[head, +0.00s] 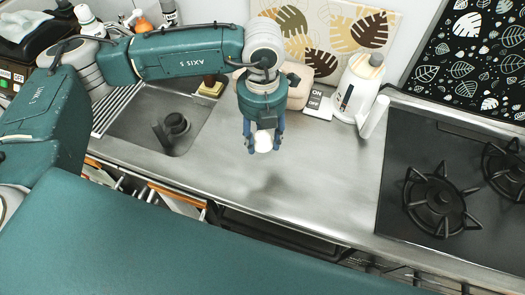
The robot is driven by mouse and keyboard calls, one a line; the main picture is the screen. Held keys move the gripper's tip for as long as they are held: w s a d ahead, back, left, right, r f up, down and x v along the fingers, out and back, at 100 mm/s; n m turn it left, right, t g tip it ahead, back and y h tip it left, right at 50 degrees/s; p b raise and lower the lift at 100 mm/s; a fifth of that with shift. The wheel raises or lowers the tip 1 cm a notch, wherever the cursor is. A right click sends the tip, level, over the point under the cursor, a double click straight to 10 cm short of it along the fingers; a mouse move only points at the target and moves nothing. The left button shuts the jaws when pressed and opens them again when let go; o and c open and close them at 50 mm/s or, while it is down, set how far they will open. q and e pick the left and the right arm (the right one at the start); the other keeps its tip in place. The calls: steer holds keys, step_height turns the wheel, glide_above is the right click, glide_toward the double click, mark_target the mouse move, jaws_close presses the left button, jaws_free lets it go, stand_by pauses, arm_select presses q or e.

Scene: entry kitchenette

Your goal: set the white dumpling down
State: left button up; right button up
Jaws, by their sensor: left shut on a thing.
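The white dumpling (263,142) is a small pale round thing in the head view. My left gripper (264,136) points down and is shut on it, with a finger on either side. It hangs above the steel counter (310,195), and a soft shadow lies on the counter below and to the right of it. The gripper hides part of the dumpling's top. My right gripper is not in the picture.
A sink (165,125) lies to the left and a black stove (450,185) to the right. The middle counter is clear. Open drawers (175,200) show below the front edge.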

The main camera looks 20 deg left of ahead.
mark_target(256, 139)
arm_select(q)
steer(key=r+m, duration=0.2)
steer(key=r, duration=0.1)
steer(key=s+r+m+b, duration=0.1)
steer(key=r+m, duration=0.1)
steer(key=r, duration=0.2)
steer(key=a+r+m+b, duration=0.1)
steer(key=r+m, duration=0.1)
steer(key=r, duration=0.1)
steer(key=shift+s+a+r, duration=0.1)
steer(key=shift+s+r, duration=0.05)
steer(key=shift+r, duration=0.15)
steer(key=s+a+f+m, duration=0.2)
steer(key=s+m, duration=0.1)
steer(key=m, duration=1.1)
steer(key=s+a+f+m, duration=0.2)
steer(key=s+f+m, duration=0.1)
steer(key=m, duration=1.2)
steer(key=shift+s+a+f+m, duration=0.2)
steer(key=shift+s+f+m, duration=0.1)
steer(key=shift+s, duration=0.3)
steer(key=shift+w+a+r, duration=0.1)
steer(key=shift+w+r, duration=0.05)
